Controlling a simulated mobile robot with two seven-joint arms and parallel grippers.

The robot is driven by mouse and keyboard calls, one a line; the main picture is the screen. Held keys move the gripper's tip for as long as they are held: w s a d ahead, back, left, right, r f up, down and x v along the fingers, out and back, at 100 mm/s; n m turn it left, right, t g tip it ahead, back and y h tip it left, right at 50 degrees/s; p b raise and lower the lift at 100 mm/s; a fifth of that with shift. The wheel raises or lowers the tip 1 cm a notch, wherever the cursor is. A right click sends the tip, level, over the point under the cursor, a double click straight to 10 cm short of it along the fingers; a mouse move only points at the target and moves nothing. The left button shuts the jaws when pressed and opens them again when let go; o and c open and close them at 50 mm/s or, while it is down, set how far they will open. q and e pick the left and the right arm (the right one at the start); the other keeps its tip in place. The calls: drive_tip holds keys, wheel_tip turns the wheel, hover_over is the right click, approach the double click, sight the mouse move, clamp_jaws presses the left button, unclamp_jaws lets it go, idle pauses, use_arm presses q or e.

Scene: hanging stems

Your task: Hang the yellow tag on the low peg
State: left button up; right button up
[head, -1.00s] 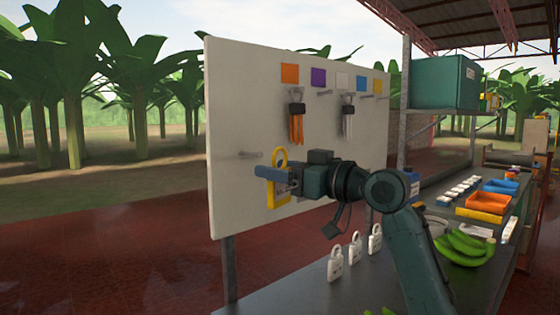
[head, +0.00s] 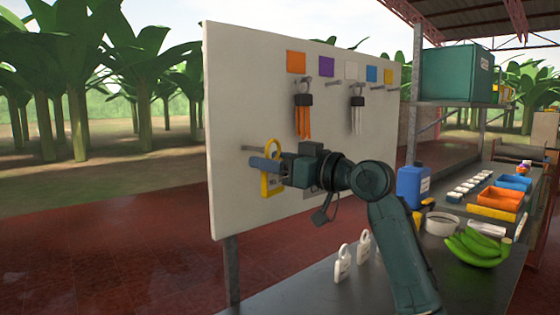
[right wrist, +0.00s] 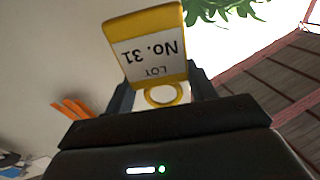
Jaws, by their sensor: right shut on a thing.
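The yellow tag (head: 265,186) is upright in front of the white board in the head view, with its ring at the top. My right gripper (head: 270,166) is shut on it and covers its middle. The low peg (head: 250,149) sticks out of the board just left of the tag's ring. The ring is very near the peg, but I cannot tell whether the peg is through it. In the right wrist view the tag (right wrist: 146,52) reads "LOT No. 31" upside down, with its ring (right wrist: 163,95) by the jaws. My left gripper is not in view.
The white board (head: 228,195) carries higher pegs with orange strips (head: 303,122) and white strips (head: 357,118) hanging. White tags (head: 342,264) stand on the bench below.

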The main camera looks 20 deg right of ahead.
drive_tip(key=shift+w+a+f, duration=0.1)
drive_tip(key=shift+w+a, duration=0.2)
drive_tip(key=shift+w, duration=0.5)
drive_tip(key=shift+w+a+f, duration=0.1)
drive_tip(key=shift+w+a, duration=0.25)
drive_tip(key=shift+w, duration=0.45)
drive_tip(key=shift+w+a, duration=0.3)
drive_tip(key=shift+w, duration=0.5)
drive_tip(key=shift+w+a+f+p, duration=0.2)
drive_tip(key=shift+w+f+p, duration=0.2)
drive_tip(key=shift+w, duration=0.25)
drive_tip(key=shift+f, duration=0.1)
drive_tip(key=o, duration=1)
drive_tip(key=shift+o, duration=0.2)
